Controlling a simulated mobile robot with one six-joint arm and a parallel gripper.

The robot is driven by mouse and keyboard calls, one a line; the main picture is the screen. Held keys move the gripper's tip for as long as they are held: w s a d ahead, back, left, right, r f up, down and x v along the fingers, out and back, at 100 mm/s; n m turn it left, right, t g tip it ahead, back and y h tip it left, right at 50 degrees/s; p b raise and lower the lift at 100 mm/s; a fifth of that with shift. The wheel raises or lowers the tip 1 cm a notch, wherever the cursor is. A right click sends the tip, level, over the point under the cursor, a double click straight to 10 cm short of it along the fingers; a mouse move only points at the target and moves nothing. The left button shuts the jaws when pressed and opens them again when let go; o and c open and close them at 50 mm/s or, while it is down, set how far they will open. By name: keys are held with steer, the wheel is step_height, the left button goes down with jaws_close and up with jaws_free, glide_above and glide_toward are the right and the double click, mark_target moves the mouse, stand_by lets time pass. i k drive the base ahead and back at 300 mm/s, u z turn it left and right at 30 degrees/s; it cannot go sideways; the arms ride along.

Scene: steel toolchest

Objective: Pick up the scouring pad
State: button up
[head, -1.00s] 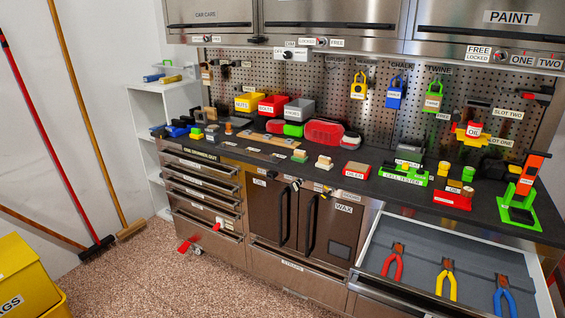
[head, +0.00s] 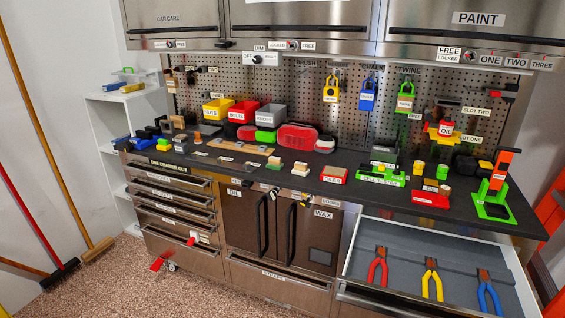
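I cannot make out the scouring pad for certain. A small block with green on it (head: 273,163) lies on the dark worktop near its front edge, left of centre, and a pale block (head: 300,169) lies just right of it. Both are too small to identify surely. My gripper is not in view.
The dark worktop (head: 345,197) is crowded with bins, a red case (head: 297,138) and a green stand (head: 492,205). An open drawer (head: 400,262) with red, yellow and blue pliers juts out at lower right. Brooms lean on the left wall. Speckled floor (head: 120,285) is clear at lower left.

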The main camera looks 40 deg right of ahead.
mark_target(274, 162)
steer(key=z, duration=0.2)
steer(key=i, duration=0.9)
steer(key=u, duration=0.35)
